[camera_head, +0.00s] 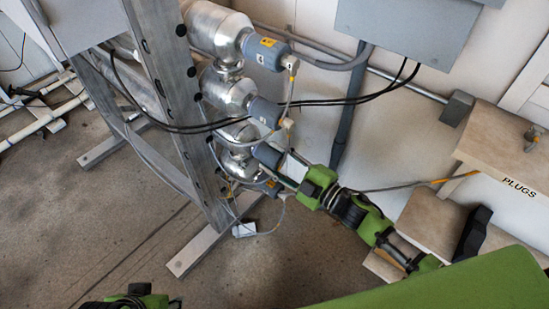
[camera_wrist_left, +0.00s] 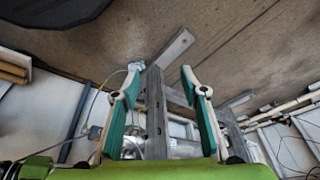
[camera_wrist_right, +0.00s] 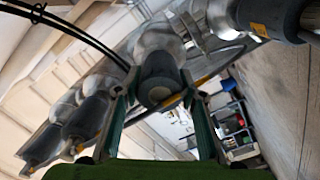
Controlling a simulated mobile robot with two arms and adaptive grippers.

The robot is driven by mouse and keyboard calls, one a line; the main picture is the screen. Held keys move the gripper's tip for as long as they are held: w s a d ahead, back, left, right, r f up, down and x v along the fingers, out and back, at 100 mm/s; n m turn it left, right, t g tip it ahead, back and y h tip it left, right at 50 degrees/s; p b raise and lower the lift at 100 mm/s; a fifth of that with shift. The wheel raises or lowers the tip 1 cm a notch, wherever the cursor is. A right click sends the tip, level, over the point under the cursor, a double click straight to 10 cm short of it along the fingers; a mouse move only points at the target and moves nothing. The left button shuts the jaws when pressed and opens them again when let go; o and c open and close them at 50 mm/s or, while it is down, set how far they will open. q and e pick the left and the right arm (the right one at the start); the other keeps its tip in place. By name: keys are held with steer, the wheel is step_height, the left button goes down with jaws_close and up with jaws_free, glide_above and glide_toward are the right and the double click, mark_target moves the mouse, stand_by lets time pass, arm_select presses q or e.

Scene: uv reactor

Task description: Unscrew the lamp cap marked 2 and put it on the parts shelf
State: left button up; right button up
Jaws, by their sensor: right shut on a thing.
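Several silver lamp housings stand in a column on a grey metal frame, each with a blue-grey lamp cap on its right end. My right gripper (camera_head: 284,168) is at the third cap from the top (camera_head: 266,154). In the right wrist view this cap (camera_wrist_right: 160,78) sits between its fingers, which are shut on it; I cannot read its number. The cap still lines up with its housing. My left gripper (camera_wrist_left: 160,85) is open and empty, low over the floor. A wooden shelf (camera_head: 490,140) at the right is lettered PLUGS on its edge.
Other caps sit close above (camera_head: 266,112) and below (camera_head: 269,184) the gripped one. Black cables (camera_head: 330,101) and thin leads hang across the housings. A grey box (camera_head: 405,25) is on the wall. A lower wooden shelf (camera_head: 428,212) is partly behind my arm.

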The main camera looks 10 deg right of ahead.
steer(key=n+b, duration=0.1)
steer(key=n, duration=0.2)
steer(key=shift+f+n, duration=0.1)
steer(key=shift+n, duration=0.3)
arm_select(q)
steer(key=shift+w+d+f+t, duration=0.15)
steer(key=shift+w+d+t, duration=0.15)
steer(key=shift+w, duration=0.35)
steer(key=shift+w+d+f+t, duration=0.15)
steer(key=shift+w+t, duration=0.15)
steer(key=shift+w, duration=0.3)
arm_select(e)
steer(key=shift+n, duration=0.6)
steer(key=shift+b, duration=0.3)
steer(key=shift+n+b, duration=0.35)
steer(key=shift+n, duration=0.75)
steer(key=shift+n+b, duration=0.35)
steer(key=shift+n, duration=1.15)
arm_select(q)
steer(key=w+d+r+t+h, duration=0.1)
steer(key=w+d+r+t, duration=0.2)
steer(key=w, duration=0.7)
step_height(320, 180, up, 2)
steer(key=shift+r+t+h, duration=0.15)
steer(key=shift+t+h, duration=0.15)
steer(key=shift+t, duration=0.8)
